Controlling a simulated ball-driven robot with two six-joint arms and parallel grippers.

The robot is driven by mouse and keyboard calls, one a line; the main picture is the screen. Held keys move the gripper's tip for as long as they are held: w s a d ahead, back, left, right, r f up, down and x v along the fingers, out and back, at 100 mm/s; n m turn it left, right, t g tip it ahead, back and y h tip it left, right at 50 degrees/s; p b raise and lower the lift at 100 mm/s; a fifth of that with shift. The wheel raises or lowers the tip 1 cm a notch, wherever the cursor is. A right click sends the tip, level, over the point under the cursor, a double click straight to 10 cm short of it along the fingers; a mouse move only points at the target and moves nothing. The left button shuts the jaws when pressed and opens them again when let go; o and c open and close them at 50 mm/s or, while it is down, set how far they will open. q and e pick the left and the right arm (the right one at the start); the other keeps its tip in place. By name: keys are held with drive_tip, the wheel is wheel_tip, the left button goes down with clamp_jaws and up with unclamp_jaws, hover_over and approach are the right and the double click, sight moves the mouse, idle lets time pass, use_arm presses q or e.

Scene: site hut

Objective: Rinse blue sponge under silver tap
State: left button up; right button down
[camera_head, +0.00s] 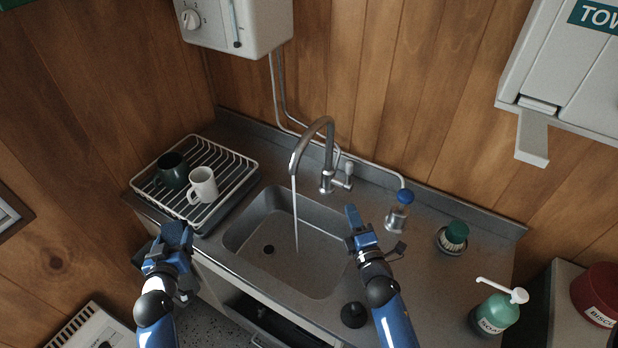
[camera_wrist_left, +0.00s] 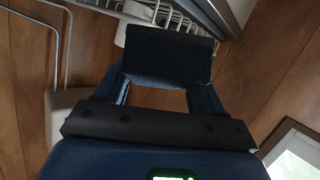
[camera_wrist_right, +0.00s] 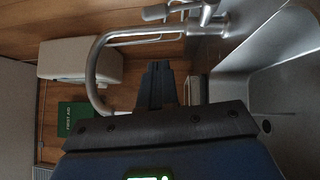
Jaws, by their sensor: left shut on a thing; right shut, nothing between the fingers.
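The silver tap (camera_head: 318,150) stands behind the sink basin (camera_head: 235,235), and a thin stream of water (camera_head: 296,222) falls from its spout into the basin. The tap also shows in the right wrist view (camera_wrist_right: 101,58). My left gripper (camera_head: 172,246) is shut on the dark blue sponge (camera_head: 178,233), left of the basin and in front of the dish rack. The sponge spans the fingers in the left wrist view (camera_wrist_left: 170,55), away from the water. My right gripper (camera_head: 353,219) is shut and empty over the basin's right side, right of the stream.
A dish rack (camera_head: 243,178) holds a dark mug (camera_head: 171,170) and a white mug (camera_head: 203,185) left of the basin.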

sight(349, 177)
use_arm(q)
drive_tip(key=shift+r, duration=0.15)
drive_tip(key=shift+w+r+p, duration=0.1)
drive_tip(key=shift+r+p, duration=0.6)
drive_tip(key=shift+p, duration=0.15)
drive_tip(key=shift+r, duration=0.25)
use_arm(e)
drive_tip(key=d+x, duration=0.2)
drive_tip(key=x, duration=0.8)
drive_tip(key=shift+w+d+r, duration=0.2)
drive_tip(key=shift+w+d, duration=0.15)
drive_tip(key=shift+w, duration=0.05)
